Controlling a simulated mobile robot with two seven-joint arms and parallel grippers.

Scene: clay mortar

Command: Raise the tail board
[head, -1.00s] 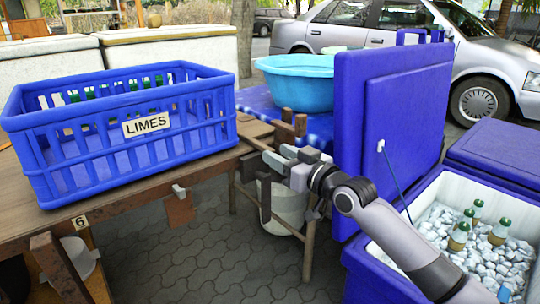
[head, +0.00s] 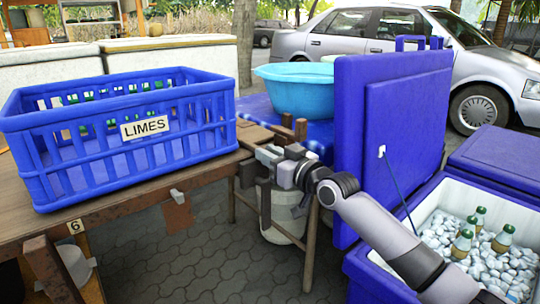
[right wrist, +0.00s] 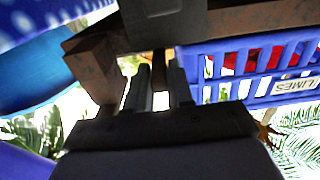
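A flat wooden board (head: 254,136) lies at the right end of the wooden table, beside short dark brown posts (head: 287,130); I take it for the tail board, though its edges are partly hidden. My right gripper (head: 262,160) is at this table end, just below and in front of the board. A brown wooden frame (right wrist: 97,65) is just beyond the fingertips. Whether they touch it I cannot tell. My left gripper is not in view.
A blue crate labelled LIMES (head: 130,165) fills much of the wooden table (head: 110,212). A light blue basin (head: 298,95) stands behind. A blue cooler with raised lid (head: 405,120) and bottles on ice is at right. A white bucket (head: 283,222) sits below.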

